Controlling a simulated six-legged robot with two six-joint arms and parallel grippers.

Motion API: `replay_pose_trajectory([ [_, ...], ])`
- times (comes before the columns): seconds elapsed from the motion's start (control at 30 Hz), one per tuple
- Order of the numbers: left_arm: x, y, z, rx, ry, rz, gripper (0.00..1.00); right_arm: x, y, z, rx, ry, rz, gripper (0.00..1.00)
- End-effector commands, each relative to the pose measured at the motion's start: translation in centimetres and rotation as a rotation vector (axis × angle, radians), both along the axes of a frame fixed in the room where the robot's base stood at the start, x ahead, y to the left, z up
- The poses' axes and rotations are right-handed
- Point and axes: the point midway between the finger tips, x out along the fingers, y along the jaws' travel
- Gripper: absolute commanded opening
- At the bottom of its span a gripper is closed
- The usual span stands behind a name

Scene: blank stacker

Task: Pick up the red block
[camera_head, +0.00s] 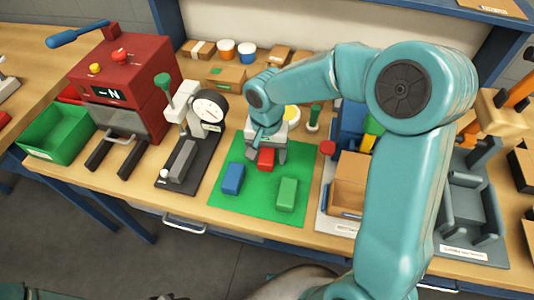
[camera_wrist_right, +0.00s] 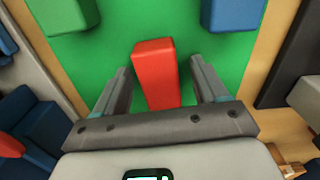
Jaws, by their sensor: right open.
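The red block (camera_head: 266,160) lies on the green mat (camera_head: 240,207), near its far side. My right gripper (camera_head: 266,158) is over the block from behind, its fingers pointing down at the mat. In the right wrist view the red block (camera_wrist_right: 156,72) lies between the two open fingers of my right gripper (camera_wrist_right: 160,85), with a gap on each side. A blue block (camera_head: 233,179) and a green block (camera_head: 287,194) lie nearer on the mat. My left gripper is not in view.
A dial gauge on a stand (camera_head: 208,108) and a red press (camera_head: 120,85) stand left of the mat. A green bin (camera_head: 58,135) is at the far left. A cardboard box (camera_head: 348,180) and blue bins stand to the right. The mat's near middle is clear between the blocks.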

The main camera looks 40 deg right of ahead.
Motion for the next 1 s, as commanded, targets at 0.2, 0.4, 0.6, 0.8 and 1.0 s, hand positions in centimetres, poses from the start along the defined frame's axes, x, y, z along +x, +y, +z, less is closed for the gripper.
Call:
replay_pose_trajectory([
  [0.2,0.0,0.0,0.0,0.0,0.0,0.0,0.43,0.0,0.0,-0.3,0.0,-0.001,0.0,0.72],
  [0.4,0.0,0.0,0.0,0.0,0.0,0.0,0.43,0.0,0.0,-0.3,0.0,-0.001,0.0,0.2],
  [0.6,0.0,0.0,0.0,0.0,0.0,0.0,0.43,0.0,0.0,-0.3,0.0,-0.001,0.0,0.16],
  [0.8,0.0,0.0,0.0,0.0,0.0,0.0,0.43,0.1,0.0,0.3,-0.001,-0.004,0.0,0.16],
  [1.0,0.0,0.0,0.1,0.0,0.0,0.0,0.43,0.1,0.0,3.0,-0.001,-0.008,0.0,0.16],
])
